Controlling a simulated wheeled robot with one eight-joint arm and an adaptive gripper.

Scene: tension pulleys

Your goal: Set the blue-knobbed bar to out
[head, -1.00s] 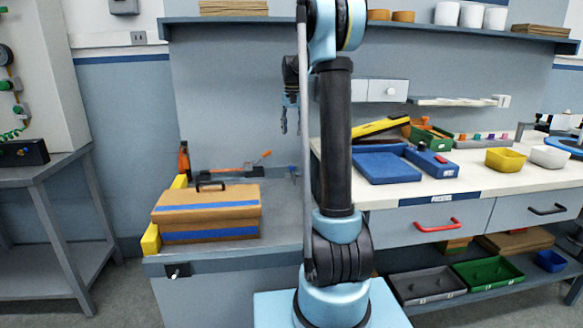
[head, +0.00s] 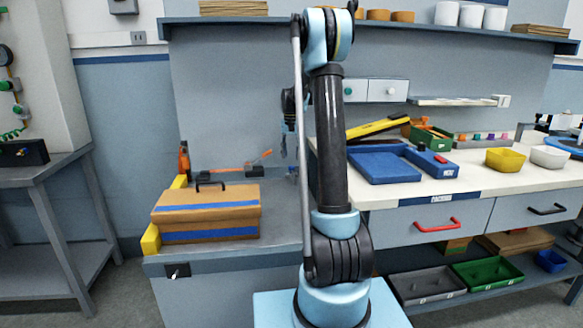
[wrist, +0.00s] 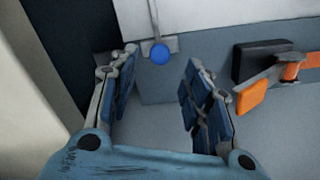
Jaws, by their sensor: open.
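The blue-knobbed bar shows in the wrist view as a round blue knob (wrist: 159,54) at the end of a thin pale bar (wrist: 153,18), which runs up out of the picture from a small grey bracket. My gripper (wrist: 161,62) is open, its two blue-padded fingers left and right of the knob in the picture. The knob appears in the gap between the fingertips, and I see no contact. How far it lies beyond the tips is hard to tell. In the head view my gripper (head: 287,142) hangs over the back of the grey bench, and my arm hides part of this area.
A black block with an orange-ended lever (wrist: 252,97) lies right of my gripper in the wrist view. In the head view a brown box (head: 205,222) with a black handle and an orange bottle (head: 183,162) stand to the left. A blue tray (head: 382,167) is right of my arm.

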